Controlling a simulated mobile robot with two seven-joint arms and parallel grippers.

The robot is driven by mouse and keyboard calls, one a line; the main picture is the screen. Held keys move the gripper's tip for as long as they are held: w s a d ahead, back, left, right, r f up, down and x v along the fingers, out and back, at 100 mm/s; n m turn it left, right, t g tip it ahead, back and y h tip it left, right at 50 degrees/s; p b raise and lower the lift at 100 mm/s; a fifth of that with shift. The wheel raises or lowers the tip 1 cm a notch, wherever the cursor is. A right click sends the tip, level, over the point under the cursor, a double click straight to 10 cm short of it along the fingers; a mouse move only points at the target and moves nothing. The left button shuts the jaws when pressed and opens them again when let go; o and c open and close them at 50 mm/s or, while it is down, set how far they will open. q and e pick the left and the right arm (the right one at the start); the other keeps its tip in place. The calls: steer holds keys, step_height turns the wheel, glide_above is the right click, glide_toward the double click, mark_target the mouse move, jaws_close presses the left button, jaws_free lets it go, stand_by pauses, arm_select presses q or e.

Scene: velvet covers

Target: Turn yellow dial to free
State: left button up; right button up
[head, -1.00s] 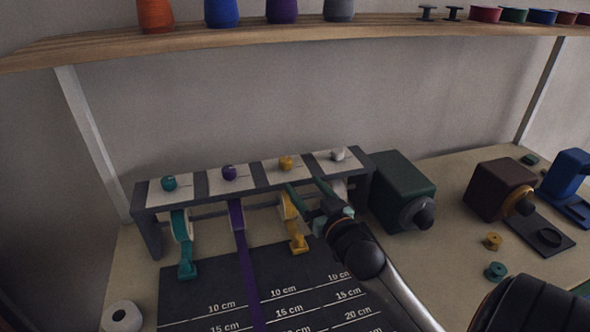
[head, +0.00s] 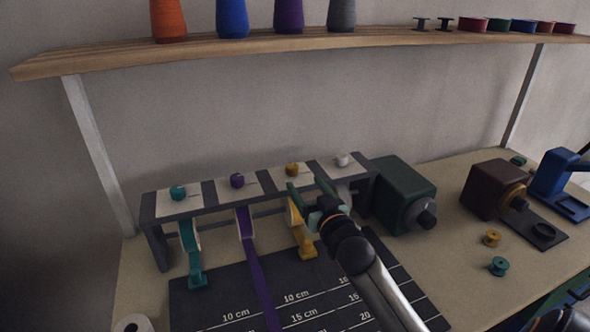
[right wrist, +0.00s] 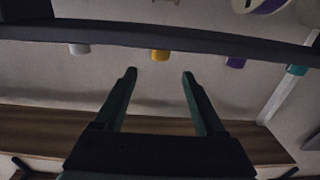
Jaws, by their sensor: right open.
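The yellow dial (head: 292,170) sits on a pale plate on top of the dark rack (head: 215,199), third from the left. A thin line is marked on the plate beside it, but its labels are too small to read. My right gripper (head: 305,183) is open and empty, at the front edge of the rack just in front of the yellow dial. In the right wrist view the yellow dial (right wrist: 160,55) appears centred between and just beyond the two green fingertips (right wrist: 159,73), apart from both. My left gripper is not in view.
Teal (head: 178,193), purple (head: 237,180) and white (head: 342,160) dials share the rack. Teal, purple and yellow ribbons (head: 304,240) hang below. A green machine (head: 398,185) stands close at the rack's right end. A wooden shelf (head: 390,40) with spools runs above.

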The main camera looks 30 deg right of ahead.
mark_target(294, 170)
steer(key=x, duration=0.8)
jaws_close()
stand_by(0.5)
